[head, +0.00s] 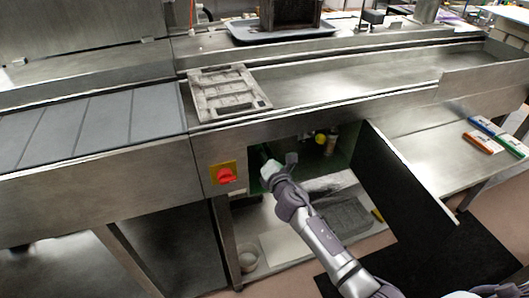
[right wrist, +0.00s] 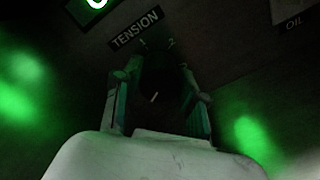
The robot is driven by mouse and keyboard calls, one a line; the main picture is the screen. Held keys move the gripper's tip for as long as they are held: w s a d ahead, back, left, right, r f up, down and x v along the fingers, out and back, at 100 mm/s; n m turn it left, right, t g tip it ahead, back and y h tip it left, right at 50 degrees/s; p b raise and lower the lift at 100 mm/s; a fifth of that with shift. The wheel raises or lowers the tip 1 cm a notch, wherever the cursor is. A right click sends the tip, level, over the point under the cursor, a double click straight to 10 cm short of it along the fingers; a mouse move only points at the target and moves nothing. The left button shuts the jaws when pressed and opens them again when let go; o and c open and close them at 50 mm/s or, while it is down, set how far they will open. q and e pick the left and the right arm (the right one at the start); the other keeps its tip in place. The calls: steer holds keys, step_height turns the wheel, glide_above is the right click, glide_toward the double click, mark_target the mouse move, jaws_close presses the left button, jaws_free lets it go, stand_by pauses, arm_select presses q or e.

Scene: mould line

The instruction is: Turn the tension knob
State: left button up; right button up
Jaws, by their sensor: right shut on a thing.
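The tension knob (right wrist: 158,84) is dark and round, with a pale pointer line, in the right wrist view. A label reading TENSION (right wrist: 136,30) is above it, and faint scale digits show at its upper edge. My right gripper (right wrist: 157,103) has a finger on each side of the knob and is shut on it. In the head view my right gripper (head: 266,166) reaches into the dark open cabinet under the line, and the knob is hidden there. My left gripper is not in view.
The cabinet's open door (head: 392,172) stands to the right of my right arm. A red rotary switch (head: 225,175) on a yellow plate is left of the opening. A yellow round thing (head: 320,138) is inside. An OIL label (right wrist: 293,25) shows at the wrist view's right.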

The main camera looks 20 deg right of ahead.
stand_by(0.4)
steer(key=o, duration=1.1)
steer(key=shift+o, duration=0.2)
steer(key=s, duration=1.2)
steer(key=shift+d, duration=0.15)
